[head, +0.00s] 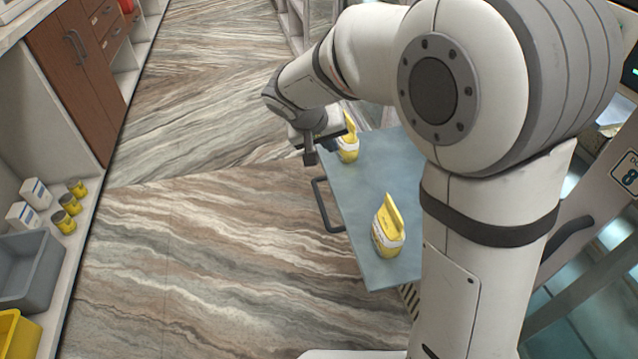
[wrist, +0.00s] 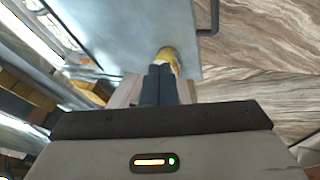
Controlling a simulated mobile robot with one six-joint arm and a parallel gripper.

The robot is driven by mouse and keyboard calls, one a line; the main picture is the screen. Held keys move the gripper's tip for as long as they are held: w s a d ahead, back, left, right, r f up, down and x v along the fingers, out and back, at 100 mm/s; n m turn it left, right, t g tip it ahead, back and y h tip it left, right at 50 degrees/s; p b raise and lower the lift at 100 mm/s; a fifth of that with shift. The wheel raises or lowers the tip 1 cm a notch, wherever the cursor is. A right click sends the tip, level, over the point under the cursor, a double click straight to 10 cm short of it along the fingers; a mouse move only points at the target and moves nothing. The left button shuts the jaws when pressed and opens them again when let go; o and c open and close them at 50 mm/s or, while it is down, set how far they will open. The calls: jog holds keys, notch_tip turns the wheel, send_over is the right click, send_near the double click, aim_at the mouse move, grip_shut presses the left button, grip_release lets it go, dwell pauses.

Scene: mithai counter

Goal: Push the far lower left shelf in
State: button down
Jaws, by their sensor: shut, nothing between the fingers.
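The pulled-out shelf (head: 372,185) is a flat blue-grey panel that sticks out over the floor from the unit on the right. Its dark bar handle (head: 326,207) is on its left front edge. The shelf also fills the upper middle of the wrist view (wrist: 135,25). My gripper (wrist: 161,68) is shut and empty, with its fingers pointing toward the shelf. In the head view it is at the shelf's far end, beside the far yellow bottle. I cannot tell if it touches the shelf.
The left counter holds yellow cans (head: 70,204), white boxes and a grey bin (head: 28,270). The striped floor (head: 200,240) between is clear. My arm hides much of the right-hand unit.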

aim_at(389, 165)
jog(key=w+a+f+t+b, duration=0.1)
jog(key=w+a+f+b, duration=0.25)
jog(key=a+f, duration=0.4)
jog(key=s+d+b+x, duration=0.1)
jog(key=b+x, duration=0.2)
jog(key=x, duration=0.8)
jog(key=shift+f+n, duration=0.3)
jog(key=shift+w, duration=0.1)
jog(key=w+d+b, duration=0.1)
jog(key=d, duration=0.5)
jog(key=w+d+b, duration=0.1)
jog(key=w+d, duration=0.1)
jog(key=d, duration=0.4)
jog(key=w+d+b, duration=0.2)
jog(key=d, duration=0.5)
jog(key=shift+w+d+f, duration=0.1)
jog(key=w+d+p, duration=0.1)
jog(key=d, duration=0.5)
jog(key=w+d+p, duration=0.2)
jog(key=d, duration=0.4)
jog(key=w+d+p, duration=0.1)
jog(key=w+d, duration=0.1)
jog(key=d, duration=0.4)
jog(key=shift+p, duration=0.35)
jog(key=shift+w+d, duration=0.25)
jog(key=shift+d, duration=0.55)
